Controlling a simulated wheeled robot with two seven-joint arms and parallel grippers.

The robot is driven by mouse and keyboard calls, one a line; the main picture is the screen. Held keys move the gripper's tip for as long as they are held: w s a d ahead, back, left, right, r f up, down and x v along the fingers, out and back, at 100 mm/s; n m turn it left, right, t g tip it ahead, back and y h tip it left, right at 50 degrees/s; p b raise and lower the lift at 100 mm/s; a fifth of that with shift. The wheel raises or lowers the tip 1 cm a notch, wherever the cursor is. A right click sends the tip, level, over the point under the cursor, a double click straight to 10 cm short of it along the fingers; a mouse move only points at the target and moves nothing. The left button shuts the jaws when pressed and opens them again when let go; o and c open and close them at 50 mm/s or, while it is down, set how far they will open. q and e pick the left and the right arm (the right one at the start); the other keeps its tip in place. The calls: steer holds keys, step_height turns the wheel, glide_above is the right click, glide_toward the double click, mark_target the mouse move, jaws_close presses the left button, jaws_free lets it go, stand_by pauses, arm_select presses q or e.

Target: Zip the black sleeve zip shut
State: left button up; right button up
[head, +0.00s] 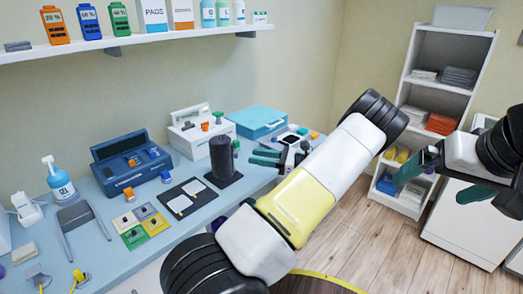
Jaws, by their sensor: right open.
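The black sleeve (222,158) looks like an upright dark cylinder on a dark square base, standing on the blue counter. Its zip and slider are too small to make out. My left gripper (262,158) is just right of the sleeve, its dark green fingers pointing left towards it with a visible gap between. The two fingers lie close together in this view, and whether they are open or shut is unclear. My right gripper (436,181) is open and empty, far to the right over the floor, away from the counter.
A black board with white strips (187,200) and several coloured pads (145,228) lie left of the sleeve. A dark blue device (130,164), a white box (200,135) and a light blue case (257,122) stand behind. A white shelf unit (447,75) stands at the right.

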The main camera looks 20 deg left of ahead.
mark_target(237, 154)
arm_select(q)
steer(key=a, duration=0.4)
steer(key=s+a, duration=0.1)
steer(key=a, duration=0.1)
jaws_close()
stand_by(1.3)
